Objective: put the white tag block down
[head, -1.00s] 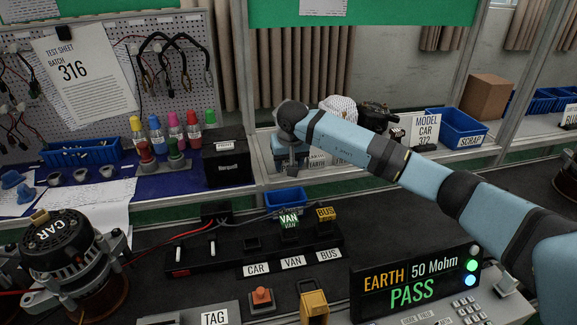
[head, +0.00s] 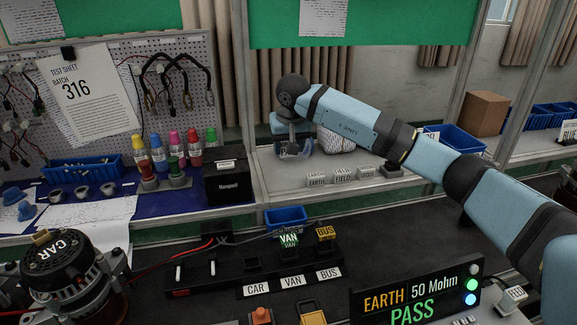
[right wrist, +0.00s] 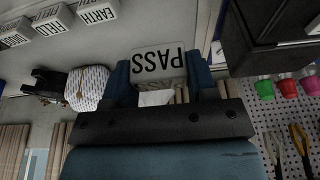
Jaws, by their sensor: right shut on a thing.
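My right gripper (head: 294,152) is over the pale shelf behind the bench, left of the row of tag blocks. In the right wrist view the gripper (right wrist: 160,75) is shut on a white tag block (right wrist: 158,62), its word PASS upside down in the picture. The block is between both blue fingers. I cannot make it out clearly in the head view, nor tell whether it touches the shelf. White tag blocks marked EARTH (head: 316,180) and FIELD (head: 343,174), and a third block (head: 366,171), stand on the shelf. My left gripper is out of view.
A black box (head: 228,180) stands left of the gripper. A white patterned bundle (head: 335,141) is just right of it. A blue bin (head: 455,140) is farther right. The bench below holds the CAR alternator (head: 58,265), a black rack (head: 240,265) and the PASS display (head: 415,298).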

